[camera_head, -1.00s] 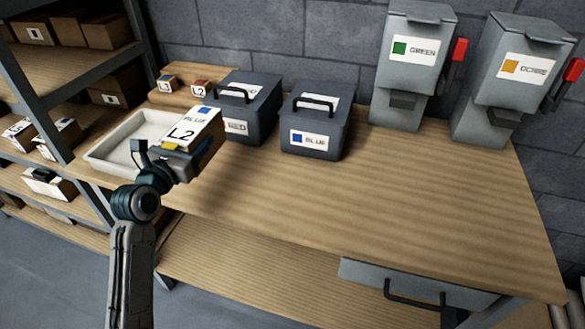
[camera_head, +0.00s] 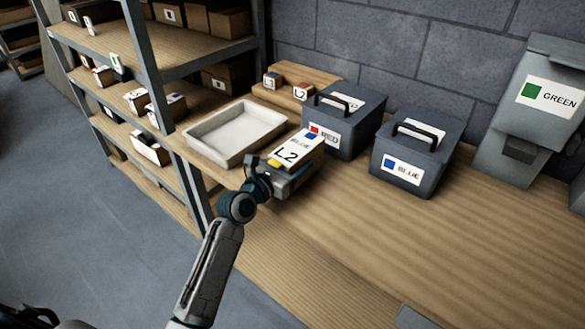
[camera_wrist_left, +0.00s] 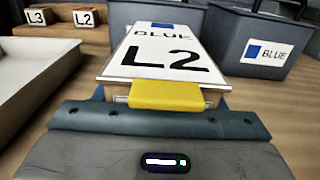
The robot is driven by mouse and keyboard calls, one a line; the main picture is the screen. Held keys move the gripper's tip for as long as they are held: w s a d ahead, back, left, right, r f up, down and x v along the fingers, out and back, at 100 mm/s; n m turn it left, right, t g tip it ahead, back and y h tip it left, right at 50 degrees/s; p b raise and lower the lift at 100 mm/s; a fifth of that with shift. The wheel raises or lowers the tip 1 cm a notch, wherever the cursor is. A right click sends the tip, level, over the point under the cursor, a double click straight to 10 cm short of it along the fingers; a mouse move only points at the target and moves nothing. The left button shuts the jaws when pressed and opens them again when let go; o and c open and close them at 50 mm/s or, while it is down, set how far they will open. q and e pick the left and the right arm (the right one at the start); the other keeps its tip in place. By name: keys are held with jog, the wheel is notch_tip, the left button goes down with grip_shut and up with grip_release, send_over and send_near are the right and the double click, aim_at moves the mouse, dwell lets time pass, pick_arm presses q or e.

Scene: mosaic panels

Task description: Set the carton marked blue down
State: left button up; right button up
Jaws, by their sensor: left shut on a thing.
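The carton marked blue (camera_head: 299,147) has a white top with a blue square and "L2". My left gripper (camera_head: 290,172) is shut on it and holds it low over the wooden bench, right of the white tray and in front of the red-labelled bin. In the left wrist view the carton (camera_wrist_left: 165,50) points away from the jaws, with a yellow tab (camera_wrist_left: 166,95) at its near edge. I cannot tell whether its underside touches the bench. My right gripper is not in view.
The empty white tray (camera_head: 190,137) lies left of the carton. The red-labelled bin (camera_head: 363,133) and blue-labelled bin (camera_head: 433,163) stand behind and right. Small L3 (camera_head: 272,80) and L2 (camera_head: 303,91) blocks sit on a wooden riser.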

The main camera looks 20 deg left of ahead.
pick_arm(q)
jog(key=shift+f, duration=0.75)
jog(key=shift+f, duration=0.1)
jog(key=o, duration=1.4)
jog(key=shift+f, duration=0.1)
jog(key=shift+o, duration=0.2)
jog(key=shift+s, duration=0.15)
jog(key=v, duration=1.1)
jog(key=shift+s+a, duration=0.15)
jog(key=shift+s, duration=0.25)
